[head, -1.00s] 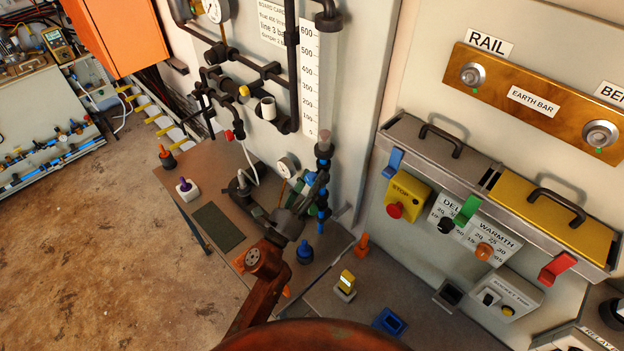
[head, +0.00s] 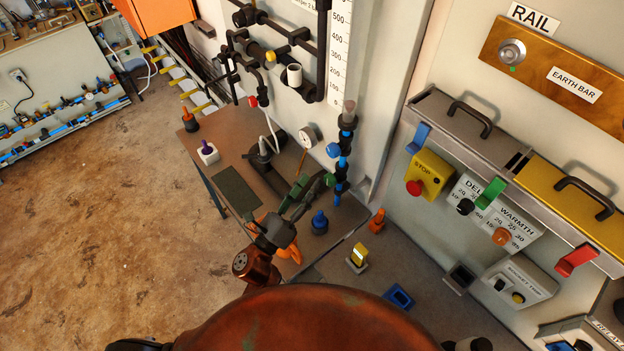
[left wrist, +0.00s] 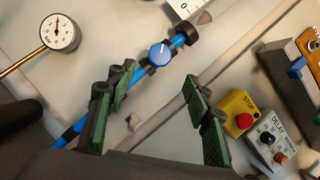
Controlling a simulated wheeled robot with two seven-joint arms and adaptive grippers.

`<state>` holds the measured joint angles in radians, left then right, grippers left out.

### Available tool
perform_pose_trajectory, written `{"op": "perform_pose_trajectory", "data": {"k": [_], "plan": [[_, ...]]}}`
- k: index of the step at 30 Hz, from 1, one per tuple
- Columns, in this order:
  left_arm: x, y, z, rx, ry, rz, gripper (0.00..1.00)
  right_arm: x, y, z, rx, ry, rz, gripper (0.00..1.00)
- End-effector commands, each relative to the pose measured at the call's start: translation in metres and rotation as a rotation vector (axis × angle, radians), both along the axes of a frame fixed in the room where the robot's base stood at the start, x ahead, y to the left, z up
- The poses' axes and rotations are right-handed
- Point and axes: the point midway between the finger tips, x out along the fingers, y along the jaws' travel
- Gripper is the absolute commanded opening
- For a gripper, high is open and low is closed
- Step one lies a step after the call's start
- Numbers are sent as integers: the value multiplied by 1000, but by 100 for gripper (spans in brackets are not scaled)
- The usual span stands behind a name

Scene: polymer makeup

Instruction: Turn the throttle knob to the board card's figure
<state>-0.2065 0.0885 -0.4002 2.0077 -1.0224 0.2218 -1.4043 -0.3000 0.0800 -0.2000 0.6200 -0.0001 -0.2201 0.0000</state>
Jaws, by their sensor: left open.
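A round blue knob (head: 333,150) with a white pointer line sits on the upright blue pipe (head: 342,168). I read no throttle label on it. In the left wrist view the same knob (left wrist: 160,53) is just beyond my fingers. My left gripper (head: 314,187) has green finger pads set apart with nothing between them. It is below and left of the knob in the head view, apart from it; its pads also show in the left wrist view (left wrist: 160,95). The board card (head: 303,4) is mostly cut off at the top edge, and its figures are unreadable. My right gripper is not seen.
A white dial gauge (head: 308,137) stands left of the blue pipe. A yellow stop box (head: 429,175) and the delay panel (head: 476,200) are to the right.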

Motion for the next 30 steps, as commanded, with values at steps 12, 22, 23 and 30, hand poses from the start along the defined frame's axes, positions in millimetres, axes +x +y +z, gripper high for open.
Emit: {"op": "perform_pose_trajectory", "data": {"k": [12,22,23,30], "plan": [[3,-2,25,94,-60,-22,46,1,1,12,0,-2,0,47],[23,-2,54,506,-160,-92,46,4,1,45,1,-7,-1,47],[24,-1,53,541,-162,-98,46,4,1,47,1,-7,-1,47],[32,6,44,698,-166,-122,46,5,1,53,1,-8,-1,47]]}}
